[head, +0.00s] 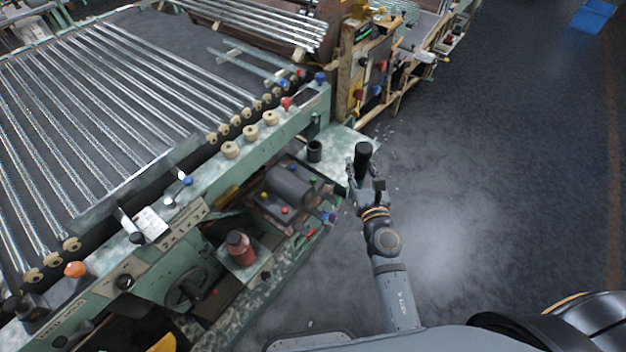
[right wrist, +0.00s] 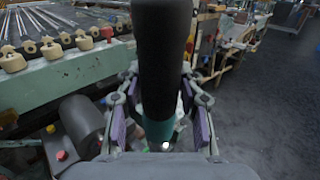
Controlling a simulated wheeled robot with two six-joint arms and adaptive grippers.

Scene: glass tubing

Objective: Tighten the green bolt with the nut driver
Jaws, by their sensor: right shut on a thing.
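My right gripper (head: 364,178) is shut on the nut driver (head: 363,153), which has a thick black handle and stands roughly upright. In the right wrist view the nut driver (right wrist: 162,55) rises between the purple finger pads, with a teal part below the black handle. Its lower end is mostly hidden by the gripper. What looks like the green bolt (head: 313,180) is a small green spot on the machine's lower shelf, left of my right gripper and well apart from it. My left gripper is not in view.
A black cup (head: 315,151) stands on a pale green ledge left of my right gripper. A dark grey cylinder (head: 288,187), small coloured heads and a red bottle (head: 241,248) are on the lower shelf. The glass tubing rack (head: 120,90) lies left.

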